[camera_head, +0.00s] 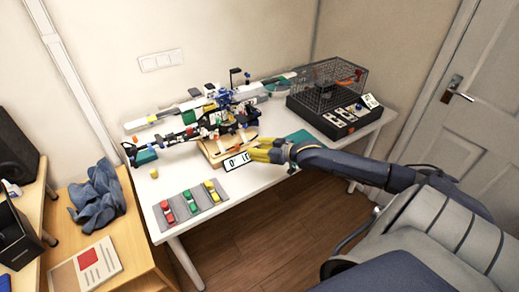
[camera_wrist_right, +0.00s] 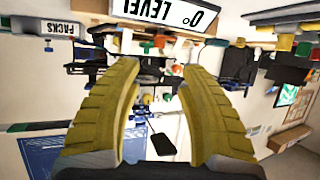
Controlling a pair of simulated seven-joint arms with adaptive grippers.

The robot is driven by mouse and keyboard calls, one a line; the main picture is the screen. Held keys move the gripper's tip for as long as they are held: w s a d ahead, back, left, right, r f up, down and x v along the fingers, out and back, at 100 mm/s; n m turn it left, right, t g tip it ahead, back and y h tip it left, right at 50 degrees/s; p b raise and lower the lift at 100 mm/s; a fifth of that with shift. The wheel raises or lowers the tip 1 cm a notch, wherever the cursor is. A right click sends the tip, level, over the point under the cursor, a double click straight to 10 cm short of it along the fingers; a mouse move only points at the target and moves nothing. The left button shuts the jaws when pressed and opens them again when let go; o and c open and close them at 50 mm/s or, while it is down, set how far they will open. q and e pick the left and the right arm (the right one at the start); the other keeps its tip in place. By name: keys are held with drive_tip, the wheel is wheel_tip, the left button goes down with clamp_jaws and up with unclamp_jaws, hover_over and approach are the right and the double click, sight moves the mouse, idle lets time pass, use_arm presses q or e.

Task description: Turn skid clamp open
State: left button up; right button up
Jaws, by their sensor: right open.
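My right gripper (camera_head: 262,152) reaches in from the right over the front of the white table, beside the wooden stand and the level sign (camera_head: 236,161). Its two yellow fingers are spread in the right wrist view (camera_wrist_right: 160,72), with nothing held between them. A long dark and white model assembly (camera_head: 215,105) lies across the back of the table, beyond the gripper. The wrist view shows dark parts and small coloured pieces past the fingertips. I cannot single out the skid clamp or tell how it is turned. My left gripper does not show.
A wire cage on a black control box (camera_head: 340,122) stands at the back right. Red, green and yellow pieces lie on a grey mat (camera_head: 182,216) at the front left. A wooden stand (camera_head: 212,156) sits mid-table.

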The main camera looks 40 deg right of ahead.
drive_tip(key=shift+s+d+r, duration=0.1)
drive_tip(key=shift+s+r, duration=0.15)
drive_tip(key=shift+s, duration=0.25)
drive_tip(key=m+h, duration=0.3)
drive_tip(key=h, duration=0.1)
approach(238, 146)
drive_tip(key=x, duration=0.9)
drive_tip(key=shift+w+f, duration=0.2)
drive_tip(key=shift+w, duration=0.05)
idle(0.9)
drive_tip(key=shift+c, duration=0.3)
